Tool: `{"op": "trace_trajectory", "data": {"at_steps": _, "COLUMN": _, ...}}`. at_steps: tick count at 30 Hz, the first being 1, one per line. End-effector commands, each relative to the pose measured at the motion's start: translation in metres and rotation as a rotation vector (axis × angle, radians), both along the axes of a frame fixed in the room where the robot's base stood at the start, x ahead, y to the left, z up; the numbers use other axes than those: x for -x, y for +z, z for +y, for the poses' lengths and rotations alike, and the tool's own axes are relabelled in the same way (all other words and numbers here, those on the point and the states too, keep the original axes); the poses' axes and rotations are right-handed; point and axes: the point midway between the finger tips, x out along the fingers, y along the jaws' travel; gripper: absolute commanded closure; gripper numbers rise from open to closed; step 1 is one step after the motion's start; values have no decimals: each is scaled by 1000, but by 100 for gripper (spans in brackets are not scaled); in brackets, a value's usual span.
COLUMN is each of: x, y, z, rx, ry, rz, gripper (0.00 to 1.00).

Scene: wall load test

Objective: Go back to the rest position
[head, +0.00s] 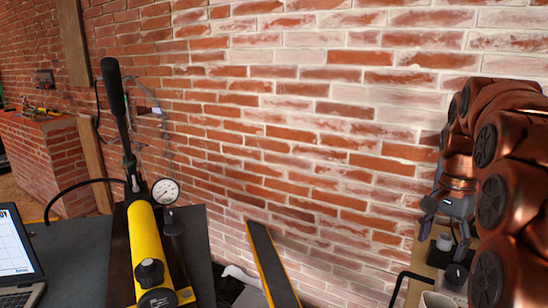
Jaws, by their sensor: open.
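My gripper (444,218) is at the right, at the end of my copper-coloured arm. It is grey, points downward and is open. It appears empty, though my arm hides part of it. It is in front of the brick wall (300,130) and above a small wooden surface (412,290) holding small dark and white items. I cannot tell whether it touches any of them.
A yellow hand pump (146,240) with an upright black lever and a pressure gauge (165,191) stands on a dark table (75,250) at left. A laptop (14,255) is beside it. A yellow-edged dark bar (271,265) leans low near the wall. A brick bench (50,160) is farther back.

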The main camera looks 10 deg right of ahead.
Motion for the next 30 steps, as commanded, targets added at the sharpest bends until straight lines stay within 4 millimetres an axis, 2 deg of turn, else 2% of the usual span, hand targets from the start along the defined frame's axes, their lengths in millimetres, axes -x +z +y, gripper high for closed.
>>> {"op": "trace_trajectory", "data": {"at_steps": 1, "x": 6, "y": -4, "z": 19, "rx": -8, "ry": 58, "rz": 11, "gripper": 28}}
{"op": "trace_trajectory", "data": {"at_steps": 6, "x": 25, "y": -24, "z": 71, "rx": -30, "ry": 245, "rz": 36, "gripper": 28}}
{"op": "trace_trajectory", "data": {"at_steps": 11, "x": 51, "y": -43, "z": 115, "rx": -48, "ry": 418, "rz": 59, "gripper": 28}}
{"op": "trace_trajectory", "data": {"at_steps": 15, "x": 81, "y": -63, "z": 149, "rx": -69, "ry": 565, "rz": 86, "gripper": 28}}
{"op": "trace_trajectory", "data": {"at_steps": 24, "x": 156, "y": -109, "z": 206, "rx": -111, "ry": 867, "rz": 136, "gripper": 28}}
{"op": "trace_trajectory", "data": {"at_steps": 30, "x": 194, "y": -131, "z": 223, "rx": -131, "ry": 1000, "rz": 156, "gripper": 28}}
